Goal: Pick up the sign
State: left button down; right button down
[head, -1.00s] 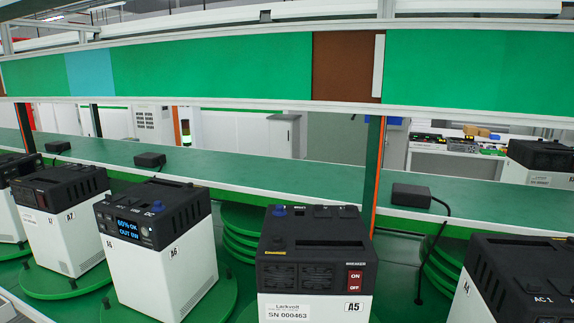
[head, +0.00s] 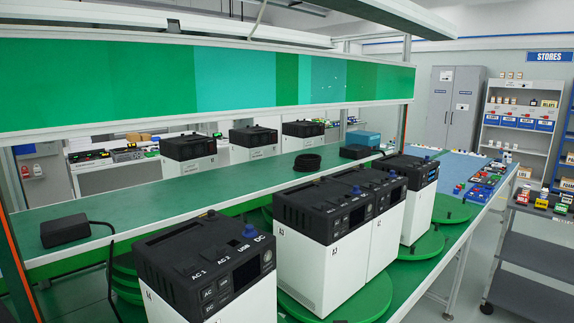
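The only thing that reads plainly as a sign is the blue STORES sign (head: 549,56), high on the back wall at the far right of the head view. I cannot tell whether it is the task's sign. No loose sign shows on the bench or turntables. Neither of my grippers is in view.
Black-and-white power units (head: 205,268) stand on green turntables (head: 445,210) along the line. A green shelf (head: 180,195) runs behind them, with black boxes (head: 64,230) on it. A grey cart (head: 528,260) stands at right, beyond a grey aisle floor (head: 455,290).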

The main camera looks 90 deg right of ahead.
aim_at(522, 200)
jog(key=k+z, duration=0.1)
jog(key=z, duration=0.35)
jog(key=k+l+z, duration=0.1)
jog(key=z, duration=0.35)
jog(key=k+l+z, duration=0.1)
jog(key=z, duration=0.35)
jog(key=k+l+z, duration=0.1)
jog(key=z, duration=0.35)
jog(key=l+z, duration=0.25)
jog(key=z, duration=0.2)
jog(key=k+l+z, duration=0.1)
jog(key=l+z, duration=0.25)
jog(key=l, duration=0.35)
jog(key=l+z, duration=0.35)
jog(key=l, duration=0.9)
jog(key=u, duration=3.25)
jog(key=l+z, duration=0.1)
jog(key=z, duration=3.45)
